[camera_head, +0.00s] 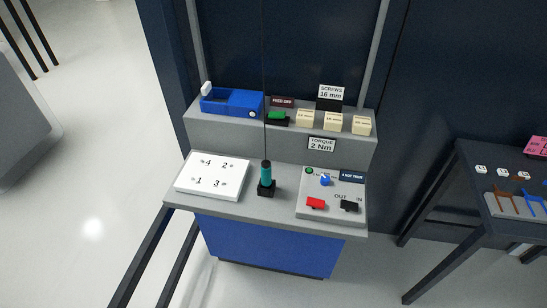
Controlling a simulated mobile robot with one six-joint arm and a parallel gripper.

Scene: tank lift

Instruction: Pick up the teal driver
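The teal driver (266,173) stands upright in a small black holder (266,189) at the middle of the grey workbench top. A thin dark line runs straight up from its top. The driver is clear of other objects and nothing covers it from this view. My gripper is not in view, so its place relative to the driver cannot be seen.
A white numbered plate (213,176) lies left of the driver. A control panel (332,194) with red and black switches lies right. A raised shelf (290,134) behind holds a blue box (232,102) and cream bins (333,121). A dark table (478,180) stands at right.

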